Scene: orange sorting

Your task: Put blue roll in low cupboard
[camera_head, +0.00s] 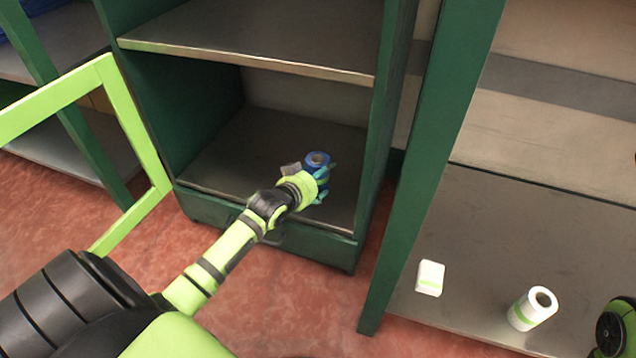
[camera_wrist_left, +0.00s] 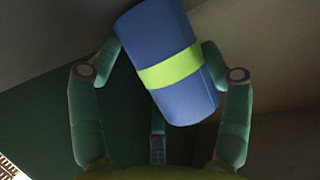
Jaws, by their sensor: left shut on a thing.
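The blue roll (camera_head: 317,160) is in the lower compartment of the green cupboard (camera_head: 262,224), over its grey lower shelf (camera_head: 232,160). In the left wrist view the blue roll (camera_wrist_left: 172,62) has a lime band and is tilted between the fingers. My left gripper (camera_head: 324,183) reaches in through the open front and is shut on the roll; its fingers (camera_wrist_left: 170,68) touch both sides. I cannot tell whether the roll's base touches the shelf. My right gripper is not clearly seen; only a green and black part of my right arm shows at the right edge.
A lime-framed door (camera_head: 130,120) stands open at the left of the cupboard. An upper shelf (camera_head: 250,60) lies above my arm. On the right, a white box (camera_head: 430,278) and a white roll (camera_head: 531,309) stand on a grey surface (camera_head: 480,240) behind a green post (camera_head: 430,150).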

